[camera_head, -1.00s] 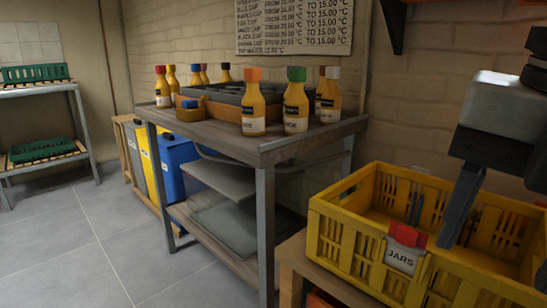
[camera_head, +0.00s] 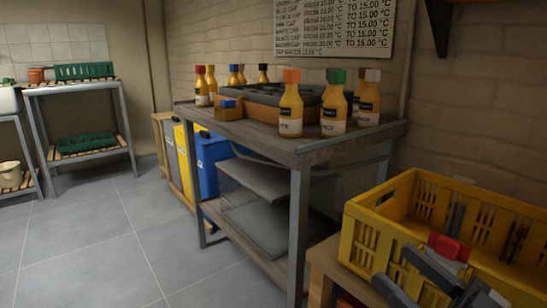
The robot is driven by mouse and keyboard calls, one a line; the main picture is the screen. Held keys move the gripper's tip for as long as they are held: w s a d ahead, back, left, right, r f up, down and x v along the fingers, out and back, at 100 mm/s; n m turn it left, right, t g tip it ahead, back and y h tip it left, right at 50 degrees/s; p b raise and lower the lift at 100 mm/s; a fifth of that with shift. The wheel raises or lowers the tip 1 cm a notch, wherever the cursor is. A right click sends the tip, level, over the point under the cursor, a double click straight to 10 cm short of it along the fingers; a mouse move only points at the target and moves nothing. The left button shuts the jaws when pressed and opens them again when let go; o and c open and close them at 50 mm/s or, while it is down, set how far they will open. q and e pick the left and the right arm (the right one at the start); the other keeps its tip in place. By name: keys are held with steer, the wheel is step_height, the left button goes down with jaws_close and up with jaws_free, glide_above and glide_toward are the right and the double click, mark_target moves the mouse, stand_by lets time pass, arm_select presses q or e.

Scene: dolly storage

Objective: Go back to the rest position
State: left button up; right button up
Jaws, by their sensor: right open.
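My right gripper (camera_head: 436,278) shows at the lower right corner, dark grey, with its fingers apart and nothing seen between them. It is in front of the near side of the yellow crate (camera_head: 362,243) and covers part of it. A red clip (camera_head: 449,247) sits on the crate's rim just beyond the fingers. I cannot tell whether the gripper touches the crate. My left gripper is not in view.
A workbench (camera_head: 345,145) holds several capped bottles (camera_head: 291,108) and a dark tray. The crate stands on a low wooden stand (camera_head: 325,262). Shelving with green crates (camera_head: 85,144) is at the left. The tiled floor (camera_head: 95,235) at left is clear.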

steer(key=s+a+f+m+g+h, duration=0.2)
steer(key=s+a+f+m+h, duration=0.2)
steer(key=a+f+m, duration=0.5)
arm_select(q)
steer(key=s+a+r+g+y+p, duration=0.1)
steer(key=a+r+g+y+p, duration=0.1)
steer(key=p, duration=1.3)
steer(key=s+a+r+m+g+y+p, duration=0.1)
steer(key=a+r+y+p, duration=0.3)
steer(key=p, duration=1.2)
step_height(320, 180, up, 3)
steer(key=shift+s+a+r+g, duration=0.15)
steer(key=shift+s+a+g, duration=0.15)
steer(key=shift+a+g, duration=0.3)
arm_select(e)
steer(key=s+d+r+n+g+h, duration=0.2)
steer(key=s+d+r+g+h, duration=0.1)
steer(key=d+r+h, duration=0.3)
step_height(320, 180, up, 2)
steer(key=shift+r+g, duration=0.25)
steer(key=shift+g, duration=0.15)
steer(key=shift+d, duration=0.1)
